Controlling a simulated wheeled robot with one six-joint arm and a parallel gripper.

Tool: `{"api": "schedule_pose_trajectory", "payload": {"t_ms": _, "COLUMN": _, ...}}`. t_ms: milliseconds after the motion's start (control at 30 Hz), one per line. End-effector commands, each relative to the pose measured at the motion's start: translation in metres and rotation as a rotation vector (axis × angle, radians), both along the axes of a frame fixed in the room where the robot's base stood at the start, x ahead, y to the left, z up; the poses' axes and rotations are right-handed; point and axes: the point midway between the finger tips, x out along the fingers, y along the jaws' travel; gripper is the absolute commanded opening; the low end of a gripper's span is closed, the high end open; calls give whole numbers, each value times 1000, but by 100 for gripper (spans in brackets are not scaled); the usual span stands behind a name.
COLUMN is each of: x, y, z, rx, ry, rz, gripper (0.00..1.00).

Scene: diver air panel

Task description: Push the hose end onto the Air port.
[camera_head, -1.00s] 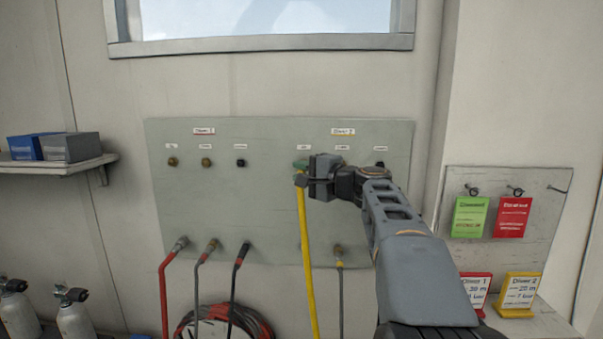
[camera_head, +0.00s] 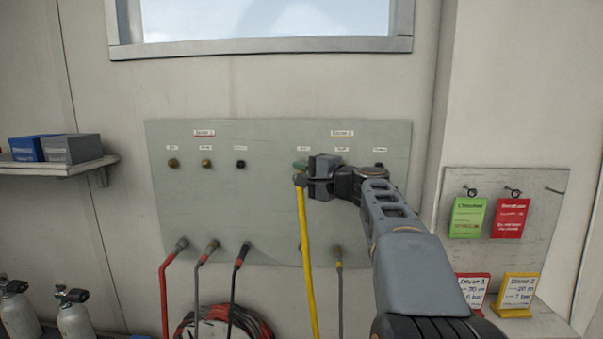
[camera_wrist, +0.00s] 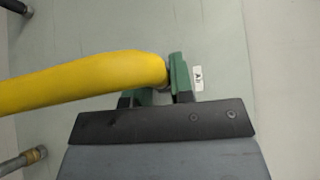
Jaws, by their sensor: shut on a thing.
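The yellow hose (camera_head: 307,250) hangs down the panel, its upper end at my gripper (camera_head: 302,172). In the wrist view the yellow hose (camera_wrist: 85,82) comes from the left and bends toward my gripper (camera_wrist: 160,88). The green finger pads are shut on the hose end; only a sliver of its metal shows between them. A small white "Air" label (camera_wrist: 198,77) is just right of the pads. The Air port under that label on the Diver 2 side is hidden behind my gripper and the hose. I cannot tell whether the hose end touches it.
The grey panel (camera_head: 270,215) has three Diver 1 ports on the left, such as the brass one (camera_head: 207,163). A red hose (camera_head: 165,285) and other hoses hang below. Tags (camera_head: 468,217) hang on a board at right. A shelf with boxes (camera_head: 70,149) is at left.

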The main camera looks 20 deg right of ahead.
Motion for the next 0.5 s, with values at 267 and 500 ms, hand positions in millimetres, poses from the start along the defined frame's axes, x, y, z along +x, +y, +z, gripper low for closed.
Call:
{"api": "schedule_pose_trajectory", "payload": {"t_ms": 267, "x": 0, "y": -1, "z": 2, "rx": 0, "ry": -4, "rz": -4, "gripper": 47}}
{"api": "schedule_pose_trajectory", "payload": {"t_ms": 500, "x": 0, "y": -1, "z": 1, "rx": 1, "ry": -2, "rz": -4, "gripper": 52}}
